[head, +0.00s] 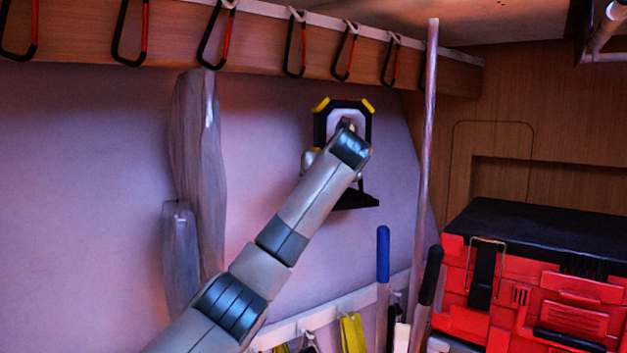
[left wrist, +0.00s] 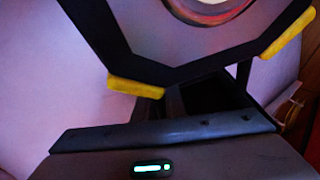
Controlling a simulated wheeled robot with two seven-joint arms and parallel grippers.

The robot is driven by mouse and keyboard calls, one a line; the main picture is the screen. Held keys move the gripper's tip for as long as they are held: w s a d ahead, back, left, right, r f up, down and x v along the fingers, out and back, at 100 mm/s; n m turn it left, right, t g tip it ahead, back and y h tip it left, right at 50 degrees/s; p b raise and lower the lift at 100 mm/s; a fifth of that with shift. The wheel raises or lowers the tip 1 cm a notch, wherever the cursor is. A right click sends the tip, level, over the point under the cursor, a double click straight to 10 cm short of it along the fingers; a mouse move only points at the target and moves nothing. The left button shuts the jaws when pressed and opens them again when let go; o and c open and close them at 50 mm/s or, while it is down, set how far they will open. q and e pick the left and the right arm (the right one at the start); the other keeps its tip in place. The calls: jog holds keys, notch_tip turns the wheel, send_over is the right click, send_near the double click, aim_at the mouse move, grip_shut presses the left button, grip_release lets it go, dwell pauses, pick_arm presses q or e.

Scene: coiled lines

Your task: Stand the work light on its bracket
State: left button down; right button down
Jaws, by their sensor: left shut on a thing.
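The work light (head: 365,119) has a black frame with yellow corners and a pale face. It is in front of the pale wall in the head view, with a black bracket foot (head: 357,201) below it. My left gripper (head: 347,132) is at the light, shut on it; my wrist hides the fingers and the grip point. In the left wrist view the light's frame (left wrist: 122,55), with two yellow corners, fills the top, close to the gripper body. I cannot tell whether the foot touches anything. My right gripper is in neither view.
Black and red carabiners (head: 225,35) hang from a wooden rail above. Grey covered bundles (head: 196,140) hang left of the light. A pale pole (head: 428,150) stands to its right. Tool handles (head: 383,255) are below, and red cases (head: 540,290) fill the lower right.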

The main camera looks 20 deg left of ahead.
pick_arm(q)
jog(key=shift+r, duration=0.1)
dwell(0.4)
jog(key=c, duration=1.7)
grip_release()
jog(key=shift+s, duration=0.1)
jog(key=shift+c, duration=0.2)
jog(key=shift+f, duration=0.3)
jog(key=shift+s+d+r+b, duration=0.15)
jog(key=shift+s+d+b, duration=0.15)
jog(key=shift+b, duration=0.2)
jog(key=b+v, duration=0.9)
jog(key=v, duration=0.8)
jog(key=shift+a+r, duration=0.25)
jog(key=shift+r, duration=0.05)
jog(key=shift+f, duration=0.1)
